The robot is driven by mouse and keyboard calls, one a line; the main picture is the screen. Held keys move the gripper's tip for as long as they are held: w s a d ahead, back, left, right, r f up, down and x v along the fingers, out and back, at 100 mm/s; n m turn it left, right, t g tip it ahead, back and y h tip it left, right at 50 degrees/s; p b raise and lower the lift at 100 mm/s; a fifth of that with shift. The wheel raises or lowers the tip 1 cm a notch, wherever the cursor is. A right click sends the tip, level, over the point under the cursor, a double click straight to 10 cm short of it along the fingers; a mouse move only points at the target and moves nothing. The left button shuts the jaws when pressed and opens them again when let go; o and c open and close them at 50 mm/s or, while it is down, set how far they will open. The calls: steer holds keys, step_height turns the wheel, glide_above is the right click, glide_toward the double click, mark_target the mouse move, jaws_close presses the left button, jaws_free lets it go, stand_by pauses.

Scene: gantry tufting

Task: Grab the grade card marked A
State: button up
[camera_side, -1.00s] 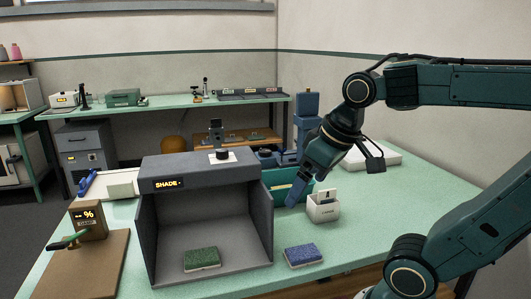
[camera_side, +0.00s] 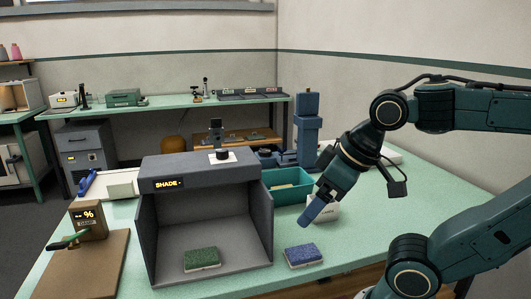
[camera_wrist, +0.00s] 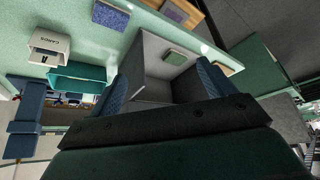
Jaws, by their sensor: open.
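The white card box (camera_side: 328,213), lettered CARDS, stands on the green table to the right of the shade booth. My gripper covers much of it in the side view, and no letter A can be read. My gripper (camera_side: 304,221) points down and left, in front of the card box in the picture. It is open and empty; in the wrist view its fingers (camera_wrist: 162,72) stand wide apart with the booth between them.
The grey shade booth (camera_side: 150,232) holds a green tuft sample (camera_side: 201,258). A blue sample (camera_side: 303,254) lies on the table at its right. A teal bin (camera_side: 290,188) stands behind the card box. The table (camera_side: 420,190) is clear to the right.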

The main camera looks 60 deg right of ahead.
steer(key=w+d+m+g, duration=0.2)
steer(key=w+d+m, duration=0.15)
steer(key=d, duration=0.75)
steer(key=w+d+m+g, duration=0.3)
steer(key=w+d, duration=0.2)
steer(key=d, duration=0.6)
steer(key=s+d+f+m, duration=0.2)
steer(key=d, duration=0.7)
steer(key=shift+s+g, duration=0.15)
steer(key=shift+g, duration=0.15)
steer(key=shift+f+m, duration=0.2)
steer(key=shift+m, duration=0.05)
steer(key=shift+f, duration=4.2)
